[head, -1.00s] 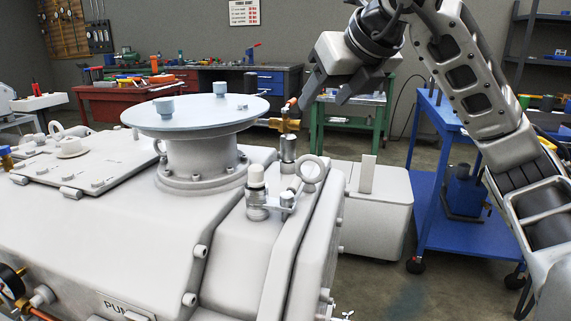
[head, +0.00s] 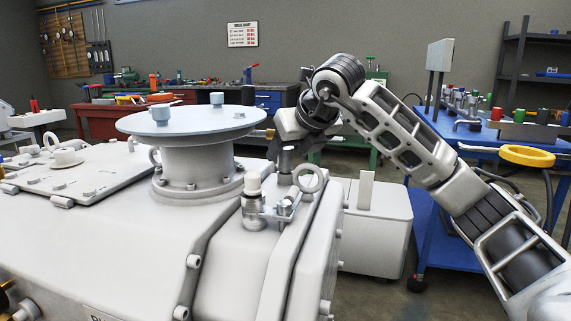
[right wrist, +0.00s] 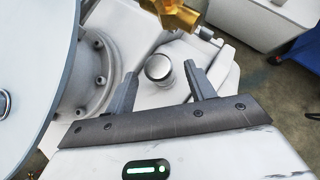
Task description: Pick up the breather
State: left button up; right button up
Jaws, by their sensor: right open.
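A metal fitting with a round shiny cap, which looks like the breather (right wrist: 158,68), stands upright on the pump housing beside the big round flange. In the right wrist view it shows between the two finger tips of my right gripper (right wrist: 163,71), with a visible gap on each side. In the head view my right gripper (head: 286,150) points down at this spot, right of the flange, and mostly hides the fitting. It is open. I cannot tell how far down the fingers reach. My left gripper is not in view.
The pale pump housing (head: 110,225) fills the front left. The wide flange disc (head: 190,121) stands close left of the gripper. A brass fitting (right wrist: 172,14) is close by, as are a lifting ring (head: 308,177) and a white-capped valve (head: 254,186). A blue cart (head: 440,235) stands right.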

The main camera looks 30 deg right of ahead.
jog(key=shift+w+f, duration=0.45)
jog(key=c, duration=1.1)
